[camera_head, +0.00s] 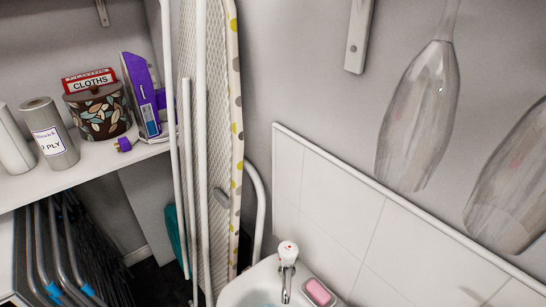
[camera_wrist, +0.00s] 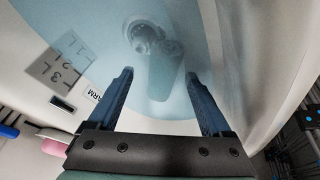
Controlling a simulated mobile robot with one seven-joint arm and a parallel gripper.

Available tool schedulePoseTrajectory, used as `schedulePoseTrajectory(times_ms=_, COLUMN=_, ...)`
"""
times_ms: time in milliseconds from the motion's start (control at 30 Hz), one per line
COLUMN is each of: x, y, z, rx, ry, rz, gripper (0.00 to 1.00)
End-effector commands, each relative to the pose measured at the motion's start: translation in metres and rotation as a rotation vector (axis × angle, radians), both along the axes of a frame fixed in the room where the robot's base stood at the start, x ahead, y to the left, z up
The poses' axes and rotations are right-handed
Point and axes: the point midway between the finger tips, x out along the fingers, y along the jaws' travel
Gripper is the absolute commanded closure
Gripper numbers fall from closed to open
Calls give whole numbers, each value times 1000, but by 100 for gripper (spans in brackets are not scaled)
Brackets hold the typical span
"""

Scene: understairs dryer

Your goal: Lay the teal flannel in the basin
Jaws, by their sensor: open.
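The white basin (camera_head: 246,292) is at the bottom of the head view, cut off by the frame, with a tap (camera_head: 287,268) at its back edge. In the wrist view, the basin's pale blue inside (camera_wrist: 100,45) and drain (camera_wrist: 145,38) show below my gripper (camera_wrist: 158,76). My gripper is open, with no cloth visible between its fingers; a pale, blurred shape shows beyond them. No flannel can be made out for certain. A teal thing (camera_head: 174,236) shows partly behind the ironing board, but I cannot tell what it is.
Pink soap (camera_head: 317,291) lies in a dish beside the tap. The ironing board (camera_head: 232,130) stands upright left of the basin. Tiles line the wall behind.

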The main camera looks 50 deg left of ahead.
Motion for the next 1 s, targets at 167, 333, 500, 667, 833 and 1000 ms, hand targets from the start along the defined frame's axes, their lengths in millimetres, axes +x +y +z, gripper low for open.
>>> schedulePoseTrajectory(times_ms=167, x=-1, y=0, z=1, rx=0, ry=0, rz=0, gripper=17)
schedulePoseTrajectory(times_ms=333, x=-5, y=-4, z=16, rx=0, ry=0, rz=-1, gripper=17)
schedulePoseTrajectory(times_ms=500, x=-15, y=-12, z=46, rx=2, ry=-1, rz=-2, gripper=17)
schedulePoseTrajectory(times_ms=667, x=-26, y=-20, z=76, rx=1, ry=-1, rz=-1, gripper=17)
schedulePoseTrajectory(times_ms=833, x=-35, y=-27, z=102, rx=0, ry=-1, rz=0, gripper=17)
schedulePoseTrajectory(times_ms=1000, x=-40, y=-31, z=116, rx=0, ry=0, rz=0, gripper=17)
